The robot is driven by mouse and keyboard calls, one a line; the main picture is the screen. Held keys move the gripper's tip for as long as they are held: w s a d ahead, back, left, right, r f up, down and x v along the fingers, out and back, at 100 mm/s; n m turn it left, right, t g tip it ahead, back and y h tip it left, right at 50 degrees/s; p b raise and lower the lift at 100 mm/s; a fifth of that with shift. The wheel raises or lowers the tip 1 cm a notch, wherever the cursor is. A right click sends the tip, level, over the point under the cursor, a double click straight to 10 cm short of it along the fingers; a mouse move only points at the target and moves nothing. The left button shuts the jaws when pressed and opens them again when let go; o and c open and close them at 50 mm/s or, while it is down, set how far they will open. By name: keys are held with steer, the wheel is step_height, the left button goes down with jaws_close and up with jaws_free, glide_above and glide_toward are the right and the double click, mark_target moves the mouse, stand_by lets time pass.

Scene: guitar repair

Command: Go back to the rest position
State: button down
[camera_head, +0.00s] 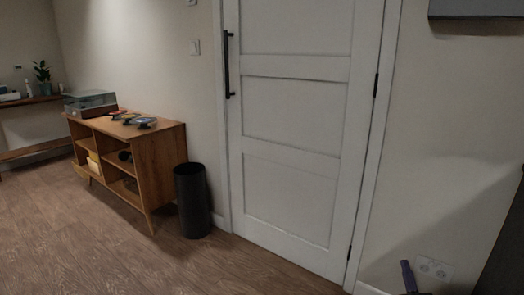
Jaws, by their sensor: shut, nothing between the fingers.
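My gripper does not show in the head view. The task names no object. A white panelled door (290,120) with a long black handle (228,64) stands shut in the middle of the view.
A wooden cabinet (162,150) at left bears a turntable (91,103) and small colourful items (140,121). A black bin (192,200) stands between cabinet and door. A purple-and-dark object (408,276) is cut off at bottom right, beside a wall socket (434,268). The wooden floor (90,240) at left is clear.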

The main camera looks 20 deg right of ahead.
steer(key=w+a+r+n+y+p, duration=0.1)
steer(key=w+a+r+y+p, duration=0.2)
steer(key=w+a, duration=0.45)
steer(key=w+a+r+y+p, duration=0.1)
steer(key=w+a+r+p, duration=0.3)
steer(key=a, duration=0.7)
steer(key=w+a+r+n+y+p, duration=0.1)
steer(key=w+a+y+p, duration=0.1)
steer(key=w+a+p, duration=0.6)
steer(key=a+f+g+y+p, duration=0.1)
steer(key=a+g+p, duration=0.25)
steer(key=a, duration=0.75)
steer(key=a+f+g+p, duration=0.2)
steer(key=a+g+p, duration=0.15)
steer(key=a, duration=0.65)
steer(key=s+a+f+g+p, duration=0.4)
steer(key=s+a+g, duration=0.15)
steer(key=s, duration=0.25)
steer(key=s+a+f+g+p, duration=0.35)
steer(key=s+a, duration=0.25)
steer(key=s, duration=0.3)
steer(key=s+a+r+n+g, duration=0.1)
steer(key=s+g, duration=0.5)
steer(key=s, duration=0.7)
steer(key=s+a+r+n+g, duration=0.1)
steer(key=s+g, duration=0.5)
steer(key=s, duration=0.8)
steer(key=shift+s+a+r+n+y, duration=0.2)
steer(key=shift+s+a+n+y, duration=0.1)
steer(key=shift+a+y, duration=0.15)
